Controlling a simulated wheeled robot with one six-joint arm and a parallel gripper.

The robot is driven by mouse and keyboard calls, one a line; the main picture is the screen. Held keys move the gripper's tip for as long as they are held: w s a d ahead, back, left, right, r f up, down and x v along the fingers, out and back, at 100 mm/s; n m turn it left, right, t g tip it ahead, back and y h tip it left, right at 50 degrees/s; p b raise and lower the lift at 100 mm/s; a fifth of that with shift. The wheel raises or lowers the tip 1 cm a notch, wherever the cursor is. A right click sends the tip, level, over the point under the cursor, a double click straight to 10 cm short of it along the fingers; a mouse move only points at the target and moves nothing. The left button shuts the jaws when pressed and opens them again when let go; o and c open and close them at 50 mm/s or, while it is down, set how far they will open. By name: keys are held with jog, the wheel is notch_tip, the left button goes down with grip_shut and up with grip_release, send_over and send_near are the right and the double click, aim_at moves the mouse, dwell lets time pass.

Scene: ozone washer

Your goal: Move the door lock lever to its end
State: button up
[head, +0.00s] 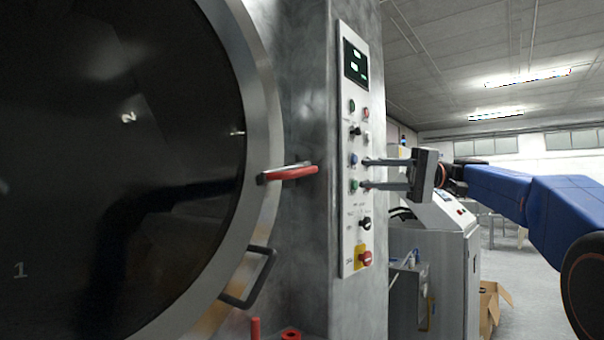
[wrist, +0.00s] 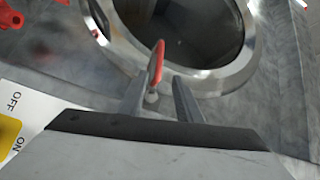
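The door lock lever (head: 292,173) has a red grip and sticks out sideways at the rim of the round door, roughly level in the head view. In the wrist view the red lever (wrist: 157,62) stands upright, just past my fingertips and near the left one. My gripper (head: 366,174) is open and empty, its two fingers one above the other. In the head view it is right of the lever, overlapping the control panel, with a visible gap to the lever tip. The wrist view also shows my gripper (wrist: 160,88) with its fingers apart.
The round door (head: 255,90) with dark glass fills the left. A dark bar handle (head: 262,278) is below the lever. The control panel (head: 349,212) with buttons and a red knob (head: 366,259) lies behind my fingers. Red parts (head: 290,335) show at the bottom.

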aim_at(307, 172)
jog(key=a, duration=0.5)
jog(key=s+a, duration=0.1)
jog(key=a, duration=1.1)
jog(key=shift+s+a+r, duration=0.1)
jog(key=shift+s, duration=0.3)
grip_shut()
